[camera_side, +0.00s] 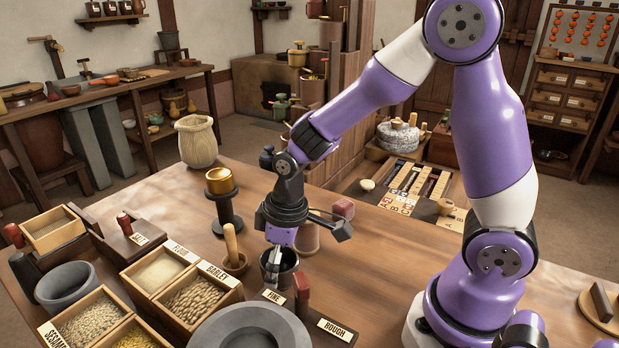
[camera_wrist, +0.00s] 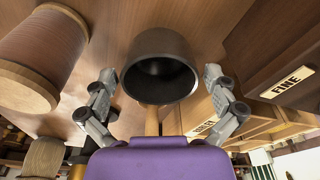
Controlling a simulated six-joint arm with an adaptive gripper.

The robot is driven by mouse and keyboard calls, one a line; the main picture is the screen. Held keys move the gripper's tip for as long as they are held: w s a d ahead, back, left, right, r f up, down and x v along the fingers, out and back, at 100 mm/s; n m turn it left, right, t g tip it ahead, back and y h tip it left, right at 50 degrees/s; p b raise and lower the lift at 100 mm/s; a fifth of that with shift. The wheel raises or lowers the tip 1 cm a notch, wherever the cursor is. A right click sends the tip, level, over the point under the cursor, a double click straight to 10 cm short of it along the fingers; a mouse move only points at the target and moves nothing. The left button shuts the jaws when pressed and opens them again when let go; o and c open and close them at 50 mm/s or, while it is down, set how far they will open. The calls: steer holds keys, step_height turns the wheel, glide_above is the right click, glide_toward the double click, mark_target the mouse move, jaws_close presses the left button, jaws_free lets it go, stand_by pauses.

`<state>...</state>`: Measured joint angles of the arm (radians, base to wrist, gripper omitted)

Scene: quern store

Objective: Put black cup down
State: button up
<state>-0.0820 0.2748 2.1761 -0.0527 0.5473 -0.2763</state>
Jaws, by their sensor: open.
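The black cup (camera_side: 287,263) stands upright on the wooden table in the side view, just behind the FINE label and partly hidden by my gripper. My gripper (camera_side: 273,268) points down at the cup. In the wrist view the black cup (camera_wrist: 158,43) is in the middle, its dark mouth facing the camera. The open fingers of my gripper (camera_wrist: 160,74) are on either side of it, with a visible gap at each side.
A wooden spool (camera_wrist: 48,55) stands close by at left in the wrist view. A mortar with a pestle (camera_side: 231,243), a large grey bowl (camera_side: 205,335) and a red-handled piece (camera_side: 302,290) crowd the cup in the side view. The table to the right is clearer.

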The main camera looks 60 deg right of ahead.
steer(key=shift+w+f, duration=0.15)
steer(key=shift+f, duration=0.75)
steer(key=c, duration=1.2)
